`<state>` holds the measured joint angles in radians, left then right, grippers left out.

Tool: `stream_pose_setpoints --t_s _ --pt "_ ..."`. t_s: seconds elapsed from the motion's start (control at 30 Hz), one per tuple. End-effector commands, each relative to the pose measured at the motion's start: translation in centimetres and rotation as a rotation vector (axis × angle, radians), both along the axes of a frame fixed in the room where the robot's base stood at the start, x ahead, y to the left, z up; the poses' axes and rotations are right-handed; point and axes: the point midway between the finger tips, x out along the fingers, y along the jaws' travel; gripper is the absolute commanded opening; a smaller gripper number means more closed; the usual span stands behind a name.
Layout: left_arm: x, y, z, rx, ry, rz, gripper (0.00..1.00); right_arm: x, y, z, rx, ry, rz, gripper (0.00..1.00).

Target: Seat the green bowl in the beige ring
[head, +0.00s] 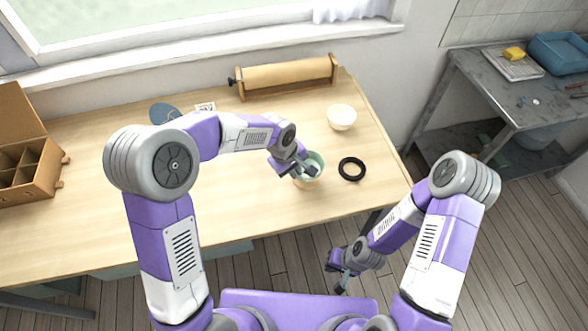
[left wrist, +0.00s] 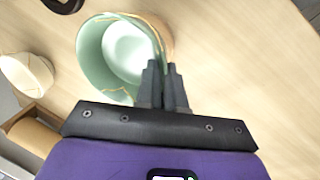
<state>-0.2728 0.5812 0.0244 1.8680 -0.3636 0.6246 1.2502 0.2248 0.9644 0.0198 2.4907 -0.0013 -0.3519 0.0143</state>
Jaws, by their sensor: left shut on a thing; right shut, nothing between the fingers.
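The green bowl (head: 317,160) is pale green with gold seams, near the table's front right part. It also shows in the left wrist view (left wrist: 92,55). My left gripper (head: 307,173) is shut on its near rim, and the fingers (left wrist: 163,85) cross the rim in the left wrist view. The beige ring (head: 308,184) shows as a tan band under the bowl, mostly hidden by it. I cannot tell whether the bowl rests in it or is just above. My right gripper (head: 341,287) is shut and empty, low in front of the table.
A black ring (head: 352,169) lies right of the bowl, and a cream bowl (head: 341,117) stands behind. A paper roll on a wooden holder (head: 288,76) is at the back. A compartment box (head: 25,165) sits at the left. The table (head: 232,195) is clear left of the bowl.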

Motion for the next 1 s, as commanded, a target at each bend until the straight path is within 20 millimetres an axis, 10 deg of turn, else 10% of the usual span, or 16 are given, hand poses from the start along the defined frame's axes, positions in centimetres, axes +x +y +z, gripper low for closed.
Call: stream_pose_setpoints --t_s 1.0 --pt "0.0 0.0 -2.3 0.000 0.000 0.000 0.00 0.0 0.0 -1.8 0.000 0.000 0.000 0.00"
